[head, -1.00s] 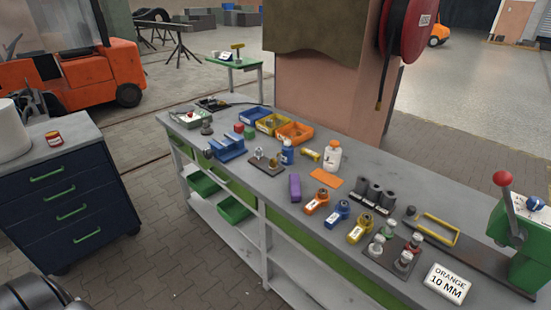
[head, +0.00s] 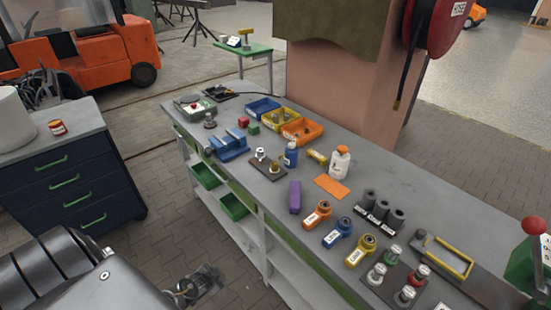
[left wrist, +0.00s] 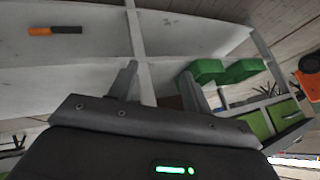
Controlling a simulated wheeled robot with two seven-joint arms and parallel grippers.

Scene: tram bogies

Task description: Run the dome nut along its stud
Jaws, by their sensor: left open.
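A small dark brown plate (head: 268,176) lies on the workbench in the head view, bearing upright studs with a silvery and brassy fittings. A second dark plate (head: 393,292) near the front right holds several studs with pale, green-marked and red-marked tops. The parts are too small for me to tell which is the dome nut. My left arm reaches in at the lower left of the head view, its end (head: 200,286) low in front of the bench, apart from both plates. In the left wrist view my left gripper (left wrist: 160,88) is open, with nothing between its fingers. My right gripper is not seen.
On the bench (head: 225,180) stand a blue vise (head: 228,147), an orange bin (head: 302,131), a white bottle (head: 339,160), a purple block (head: 295,197) and dark cylinders (head: 381,209). Green bins (head: 233,207) sit on the shelf below. A dark drawer cabinet (head: 72,190) stands left.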

